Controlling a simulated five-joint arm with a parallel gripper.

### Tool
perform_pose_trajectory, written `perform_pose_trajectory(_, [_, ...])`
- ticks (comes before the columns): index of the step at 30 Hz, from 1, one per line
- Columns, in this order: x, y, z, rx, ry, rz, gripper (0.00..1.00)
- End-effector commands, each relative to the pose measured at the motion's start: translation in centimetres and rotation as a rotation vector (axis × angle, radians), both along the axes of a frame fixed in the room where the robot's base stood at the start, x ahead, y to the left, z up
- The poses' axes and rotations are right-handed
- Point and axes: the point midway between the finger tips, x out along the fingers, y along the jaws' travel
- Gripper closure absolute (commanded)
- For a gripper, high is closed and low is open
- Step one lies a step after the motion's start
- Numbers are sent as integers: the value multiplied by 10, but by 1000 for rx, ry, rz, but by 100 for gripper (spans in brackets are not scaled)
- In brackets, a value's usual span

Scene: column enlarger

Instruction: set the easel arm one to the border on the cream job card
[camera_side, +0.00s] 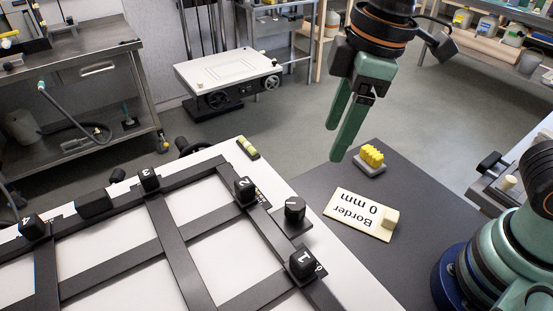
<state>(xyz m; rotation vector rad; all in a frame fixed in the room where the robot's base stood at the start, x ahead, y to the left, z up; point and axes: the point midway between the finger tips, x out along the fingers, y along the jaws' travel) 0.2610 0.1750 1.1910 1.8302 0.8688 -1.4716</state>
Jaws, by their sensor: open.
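The cream job card (345,222) lies on the dark grey surface. It reads "Border 0 mm", upside down in this view, and a small cream block (390,218) sits at its right end. The knob marked 1 (302,263) stands on the right rail of the black easel (190,172). A dark arm (255,292) runs down-left from this knob. Small scale marks beside the knob are too small to read. My gripper (335,143) hangs open and empty above the scene, pointing down, up and right of the knob and apart from everything.
Knobs 2 (244,190), 3 (149,179) and 4 (33,227) stand on the easel rails. A round black knob (294,210) sits between knobs 1 and 2. A yellow ridged block (371,157) is behind the card. A green-yellow vial (247,147) lies on the white board.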

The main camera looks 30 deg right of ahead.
Motion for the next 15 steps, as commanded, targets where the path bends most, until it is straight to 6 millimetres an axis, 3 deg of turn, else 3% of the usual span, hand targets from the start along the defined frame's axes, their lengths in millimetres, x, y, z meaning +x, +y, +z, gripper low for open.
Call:
perform_pose_trajectory(1, [-11,24,-1,-28,27,119,32])
perform_pose_trajectory(6, [-47,77,-3,-106,89,432,32])
perform_pose_trajectory(10, [-66,98,-4,-143,115,570,32])
perform_pose_trajectory(15, [-74,105,-8,-157,125,626,32])
